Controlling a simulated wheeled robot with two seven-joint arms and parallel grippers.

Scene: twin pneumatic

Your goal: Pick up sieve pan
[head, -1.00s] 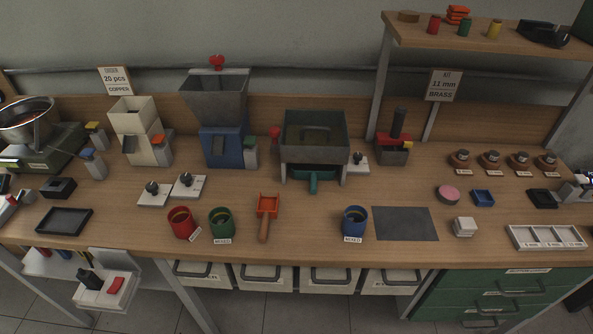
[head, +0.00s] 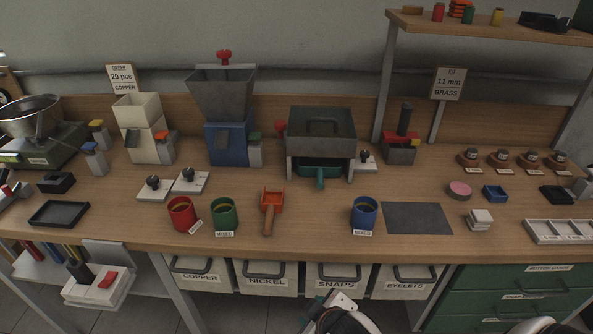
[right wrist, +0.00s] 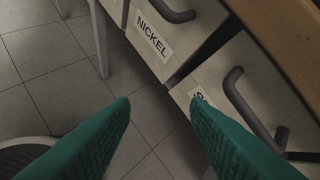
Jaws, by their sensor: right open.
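The sieve pan (head: 318,171) is a teal tray with a teal handle pointing toward the front of the bench. It sits under the grey sieve box (head: 321,130), between the legs of its stand. My right gripper (right wrist: 160,102) has teal fingers spread wide with nothing between them. In the right wrist view it is in front of the drawers, below the bench top and apart from the pan. Part of my right arm shows at the bottom edge of the head view. My left gripper is not in view.
An orange scoop (head: 270,208) and a blue cup (head: 364,213) stand in front of the sieve, with clear bench between them. Drawers (head: 338,276) with handles lie under the bench edge (head: 300,257).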

